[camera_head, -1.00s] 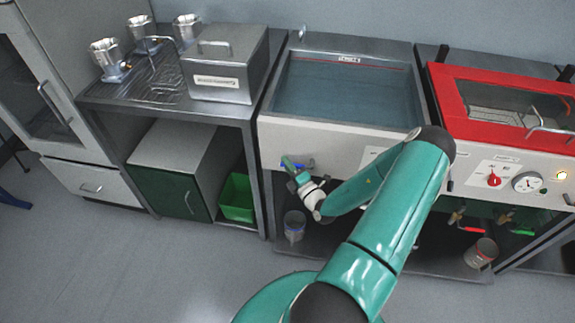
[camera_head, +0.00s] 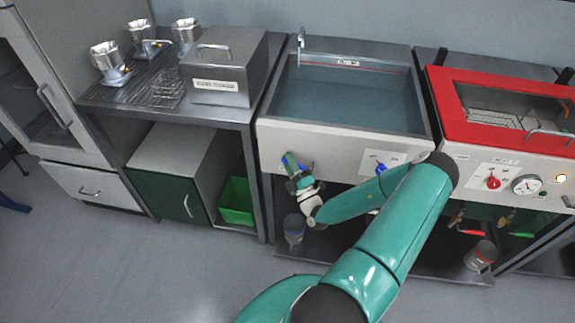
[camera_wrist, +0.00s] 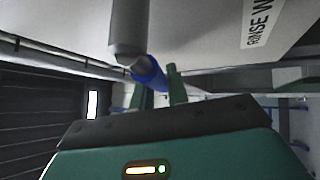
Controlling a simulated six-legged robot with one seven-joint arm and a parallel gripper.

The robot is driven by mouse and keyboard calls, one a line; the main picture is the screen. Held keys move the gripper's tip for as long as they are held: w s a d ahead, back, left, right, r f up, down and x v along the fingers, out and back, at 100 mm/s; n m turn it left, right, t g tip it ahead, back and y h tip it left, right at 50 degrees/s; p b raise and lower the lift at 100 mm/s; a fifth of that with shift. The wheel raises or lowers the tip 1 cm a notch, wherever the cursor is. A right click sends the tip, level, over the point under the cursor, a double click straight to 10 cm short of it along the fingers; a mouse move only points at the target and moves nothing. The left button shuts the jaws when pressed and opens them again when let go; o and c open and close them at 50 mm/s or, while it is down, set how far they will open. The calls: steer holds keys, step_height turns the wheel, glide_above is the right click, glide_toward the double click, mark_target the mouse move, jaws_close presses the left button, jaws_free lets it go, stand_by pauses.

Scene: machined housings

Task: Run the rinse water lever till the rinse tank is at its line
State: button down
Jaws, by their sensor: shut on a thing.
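The rinse tank (camera_head: 345,148) is a steel basin with a white front in the head view. Water (camera_head: 345,98) fills much of it. A red line and small label (camera_head: 345,64) run along the inner back wall; I cannot tell the exact gap between water and line. My gripper (camera_head: 293,167) is at the lower left of the tank front, shut on the blue-ended rinse water lever. In the wrist view the lever (camera_wrist: 148,72) shows as a grey shaft with a blue part, at the fingers (camera_wrist: 160,88). A label (camera_wrist: 262,22) beginning "RINSE W" is beside it, cut off.
A spout (camera_head: 301,42) stands at the tank's back left corner. A blue control (camera_head: 381,168) is on the tank front to the right. A red-framed unit (camera_head: 490,135) with knob and gauge is further right. A steel box (camera_head: 223,82) stands on the left bench. Cups stand below.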

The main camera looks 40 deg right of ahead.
steer(key=shift+s+d+r+m+t+h, duration=0.15)
steer(key=shift+r+m+h, duration=0.15)
steer(key=shift+m, duration=0.2)
steer(key=shift+s+d+r+m+t+h, duration=0.1)
steer(key=shift+r+m+t+h, duration=0.1)
steer(key=shift+m+h, duration=0.25)
steer(key=c, duration=1.4)
jaws_free()
steer(key=shift+o, duration=0.2)
steer(key=v, duration=1.3)
steer(key=shift+s+a, duration=0.15)
steer(key=shift+s, duration=0.2)
steer(key=shift+f, duration=0.15)
